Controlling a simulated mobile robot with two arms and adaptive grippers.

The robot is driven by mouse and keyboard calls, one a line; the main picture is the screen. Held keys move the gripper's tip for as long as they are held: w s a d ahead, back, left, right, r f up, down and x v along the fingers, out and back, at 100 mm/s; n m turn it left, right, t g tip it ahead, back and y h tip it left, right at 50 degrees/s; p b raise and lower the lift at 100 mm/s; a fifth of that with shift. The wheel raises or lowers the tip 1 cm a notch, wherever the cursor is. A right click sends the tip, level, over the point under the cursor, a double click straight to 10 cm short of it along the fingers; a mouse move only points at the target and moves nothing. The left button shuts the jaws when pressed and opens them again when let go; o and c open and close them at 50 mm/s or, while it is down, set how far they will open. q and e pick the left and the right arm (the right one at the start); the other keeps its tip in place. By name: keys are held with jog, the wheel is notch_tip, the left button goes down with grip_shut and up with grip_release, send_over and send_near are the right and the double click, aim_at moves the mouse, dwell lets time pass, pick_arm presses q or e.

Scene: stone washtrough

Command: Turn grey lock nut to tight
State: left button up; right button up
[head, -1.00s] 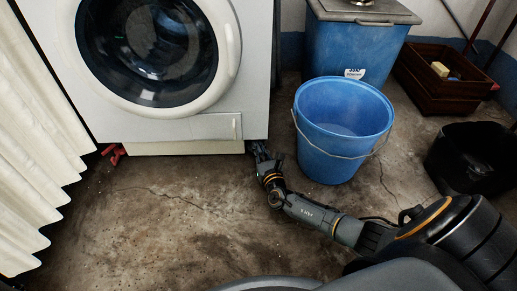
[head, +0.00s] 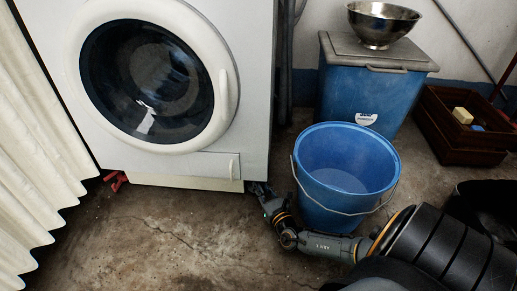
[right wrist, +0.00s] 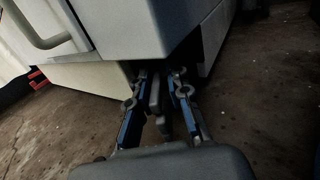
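The grey lock nut cannot be made out; the lower right corner of the white washing machine (head: 205,165) and my gripper hide that spot. My right gripper (head: 258,188) is low at this corner, just above the floor. In the right wrist view its two fingers (right wrist: 168,100) stand a little apart and reach under the machine's edge (right wrist: 125,52). My left gripper is not in view.
A wooden crate (head: 465,135) is farther right. A white curtain (head: 40,150) hangs at left. The floor (head: 150,235) in front is clear.

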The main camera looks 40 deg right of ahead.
jog(key=shift+o, duration=0.8)
jog(key=shift+w+d+r, duration=0.1)
jog(key=shift+r, duration=0.05)
jog(key=shift+s, duration=0.2)
jog(key=shift+s, duration=0.25)
jog(key=v, duration=1)
jog(key=shift+s+d, duration=0.1)
jog(key=shift+s, duration=0.25)
